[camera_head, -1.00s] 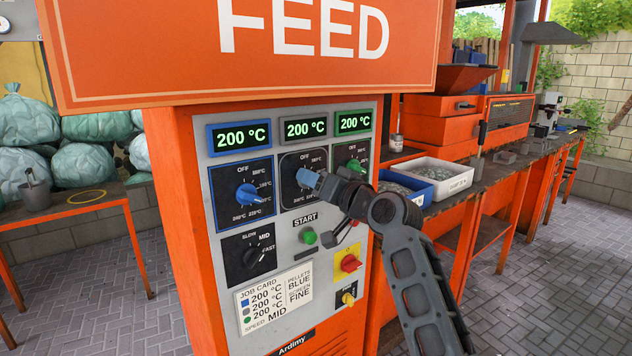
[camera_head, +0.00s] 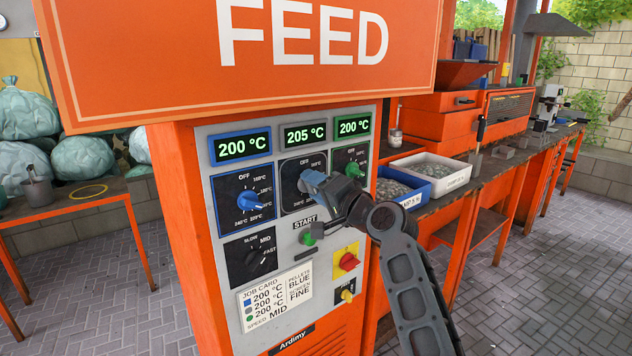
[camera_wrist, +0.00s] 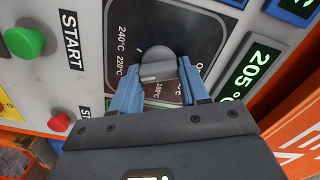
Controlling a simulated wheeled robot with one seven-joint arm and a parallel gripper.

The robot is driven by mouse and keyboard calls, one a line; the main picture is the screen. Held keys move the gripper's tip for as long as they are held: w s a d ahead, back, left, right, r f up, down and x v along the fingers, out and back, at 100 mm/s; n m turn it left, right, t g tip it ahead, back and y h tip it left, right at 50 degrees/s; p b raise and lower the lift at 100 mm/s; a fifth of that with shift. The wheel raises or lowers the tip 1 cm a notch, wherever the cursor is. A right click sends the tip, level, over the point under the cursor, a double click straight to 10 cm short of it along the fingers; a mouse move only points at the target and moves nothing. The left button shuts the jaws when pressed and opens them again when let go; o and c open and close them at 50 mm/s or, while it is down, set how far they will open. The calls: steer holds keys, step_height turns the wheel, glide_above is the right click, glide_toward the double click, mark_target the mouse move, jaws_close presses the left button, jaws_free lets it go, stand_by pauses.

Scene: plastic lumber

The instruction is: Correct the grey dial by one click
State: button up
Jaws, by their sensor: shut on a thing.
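The grey dial (camera_wrist: 158,62) sits on a dark plate with temperature marks. My gripper (camera_head: 313,184) is on it, and the wrist view shows blue fingertips (camera_wrist: 158,72) closed on either side of its knob. In the head view my gripper hides most of this dial. The display above it (camera_head: 304,135) reads 205 °C, and so does its view from the wrist (camera_wrist: 258,75). The job card (camera_head: 276,298) lists 200 °C beside its blue, grey and green marks, with speed MID.
The blue dial (camera_head: 249,197) is left of my gripper and the green dial (camera_head: 353,168) right; their displays read 200 °C. Below are the speed dial (camera_head: 255,258), the green START button (camera_head: 308,239) and a red switch (camera_head: 347,261). The orange FEED sign (camera_head: 250,50) overhangs the panel.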

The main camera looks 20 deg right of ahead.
steer(key=shift+m, duration=0.4)
steer(key=o, duration=1.1)
steer(key=shift+c, duration=0.2)
steer(key=v, duration=0.7)
steer(key=shift+s+d+b, duration=0.15)
steer(key=shift+s+b, duration=0.2)
